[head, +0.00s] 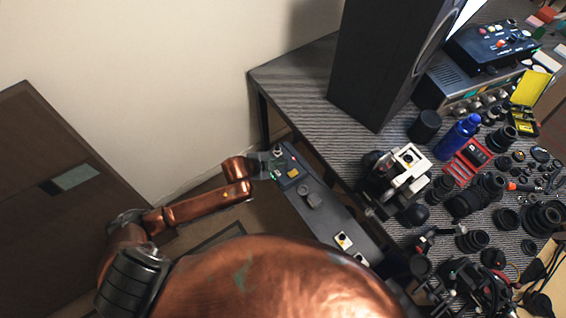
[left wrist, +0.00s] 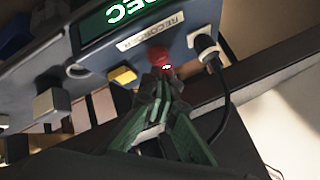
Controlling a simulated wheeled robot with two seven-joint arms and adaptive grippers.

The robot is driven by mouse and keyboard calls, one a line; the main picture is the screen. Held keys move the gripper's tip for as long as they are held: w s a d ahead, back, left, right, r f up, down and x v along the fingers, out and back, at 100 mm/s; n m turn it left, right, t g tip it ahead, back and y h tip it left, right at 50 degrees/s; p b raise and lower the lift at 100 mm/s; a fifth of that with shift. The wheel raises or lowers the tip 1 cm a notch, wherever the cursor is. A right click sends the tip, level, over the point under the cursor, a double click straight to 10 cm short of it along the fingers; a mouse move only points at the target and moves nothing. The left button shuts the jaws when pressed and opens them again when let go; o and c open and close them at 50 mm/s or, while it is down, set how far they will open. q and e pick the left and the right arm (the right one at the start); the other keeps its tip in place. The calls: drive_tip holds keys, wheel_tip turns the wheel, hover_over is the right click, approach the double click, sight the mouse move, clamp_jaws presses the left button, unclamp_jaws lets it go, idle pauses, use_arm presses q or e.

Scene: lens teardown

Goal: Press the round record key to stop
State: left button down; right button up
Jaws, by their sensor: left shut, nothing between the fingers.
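The round red record key (left wrist: 158,55) sits on the blue-grey recorder panel (left wrist: 185,28), beside a pale label. A lit green display (left wrist: 118,15) on the panel shows white letters, partly cut off, that look like "REC". My left gripper (left wrist: 161,82) is shut and empty, its fingertips right at the red key. A small red glow shows at the tips; I cannot tell whether they touch or press the key. In the head view, my left gripper (head: 266,165) is at the far end of the narrow panel (head: 318,205). My right gripper is not in view.
A yellow key (left wrist: 123,75) and a pale square key (left wrist: 50,103) are near the red one. A plug with a black cable (left wrist: 207,46) is on its other side. The table (head: 300,75) right of the panel carries a tall black speaker (head: 385,60) and many lens parts.

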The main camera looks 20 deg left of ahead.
use_arm(q)
drive_tip(key=shift+f, duration=0.3)
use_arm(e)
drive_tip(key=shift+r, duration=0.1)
use_arm(q)
drive_tip(key=shift+f, duration=0.2)
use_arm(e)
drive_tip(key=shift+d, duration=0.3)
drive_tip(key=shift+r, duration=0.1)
use_arm(q)
drive_tip(key=shift+r+p, duration=0.65)
drive_tip(key=shift+p, duration=0.3)
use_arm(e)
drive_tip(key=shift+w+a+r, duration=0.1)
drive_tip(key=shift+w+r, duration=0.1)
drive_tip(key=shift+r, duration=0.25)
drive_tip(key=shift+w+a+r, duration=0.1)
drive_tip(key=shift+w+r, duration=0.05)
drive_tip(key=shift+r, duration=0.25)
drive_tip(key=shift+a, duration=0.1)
use_arm(q)
wheel_tip(320, 180, up, 4)
drive_tip(key=p, duration=0.4)
drive_tip(key=shift+r+p, duration=0.95)
drive_tip(key=shift+p, duration=0.1)
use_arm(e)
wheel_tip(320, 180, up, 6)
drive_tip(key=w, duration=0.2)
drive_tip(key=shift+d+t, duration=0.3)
